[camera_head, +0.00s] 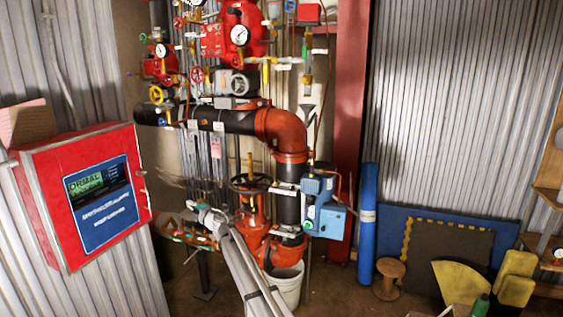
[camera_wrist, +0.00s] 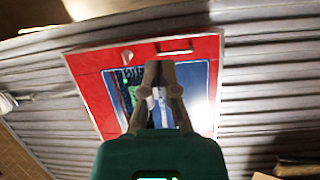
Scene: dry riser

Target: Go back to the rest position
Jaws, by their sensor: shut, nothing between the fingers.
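My gripper (camera_wrist: 160,68) is shut and empty in the wrist view, its fingertips close together. Behind its fingers is a red cabinet (camera_wrist: 92,82) with a blue and green panel, seen tilted. In the head view, my arm reaches up from the bottom middle, and my gripper end (camera_head: 198,210) is small, in front of the riser pipes. The same red cabinet (camera_head: 45,210) hangs on the corrugated wall at the left, apart from my gripper. How far my gripper is from the pipes is hard to tell.
A red valve with a dark handwheel (camera_head: 250,184) and a white bucket (camera_head: 288,284) are close to my arm. A blue box (camera_head: 328,222) sits on the pipe at right. A blue roll (camera_head: 368,225), a wooden spool (camera_head: 389,278) and yellow pieces (camera_head: 515,280) stand at the right.

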